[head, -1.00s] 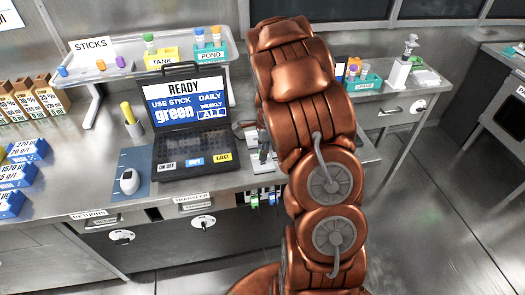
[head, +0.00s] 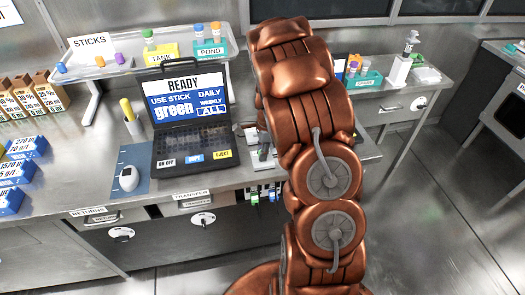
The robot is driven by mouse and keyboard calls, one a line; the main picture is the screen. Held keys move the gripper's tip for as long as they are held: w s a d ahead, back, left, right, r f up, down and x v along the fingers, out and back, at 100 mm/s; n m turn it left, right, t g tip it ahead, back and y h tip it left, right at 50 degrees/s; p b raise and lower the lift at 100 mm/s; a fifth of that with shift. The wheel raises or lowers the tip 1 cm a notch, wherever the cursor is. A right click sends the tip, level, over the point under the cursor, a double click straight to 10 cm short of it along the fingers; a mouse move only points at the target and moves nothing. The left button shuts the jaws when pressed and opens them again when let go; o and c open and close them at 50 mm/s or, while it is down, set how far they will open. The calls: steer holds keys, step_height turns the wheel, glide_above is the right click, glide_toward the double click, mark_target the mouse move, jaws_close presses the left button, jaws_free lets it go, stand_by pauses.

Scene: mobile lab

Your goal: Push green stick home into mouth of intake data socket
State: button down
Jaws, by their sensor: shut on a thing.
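My gripper (head: 264,153) is mostly hidden behind my copper arm, low over the bench just right of the laptop. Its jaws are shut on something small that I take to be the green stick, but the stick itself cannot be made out. A small pale device (head: 262,166) lies on the bench under the gripper, perhaps the intake data socket; its mouth cannot be seen. I cannot tell whether the stick touches it or how deep it sits. The laptop screen (head: 185,103) reads "READY", "USE STICK green", with "DAILY", "WEEKLY" and "ALL".
A "STICKS" tray (head: 80,70) holds orange, blue and purple sticks on the raised shelf, near the TANK (head: 160,53) and POND (head: 210,48) holders. A mouse (head: 129,178) lies left of the laptop. Several small coloured items hang at the bench's front edge (head: 265,194).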

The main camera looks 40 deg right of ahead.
steer(key=shift+f, duration=0.3)
steer(key=c, duration=1)
jaws_free()
steer(key=shift+r, duration=0.15)
steer(key=r, duration=0.3)
steer(key=d+r, duration=0.1)
steer(key=r, duration=0.7)
steer(key=shift+s+d, duration=0.15)
steer(key=shift+s, duration=0.05)
steer(key=shift+s+r, duration=0.1)
steer(key=shift+r, duration=0.25)
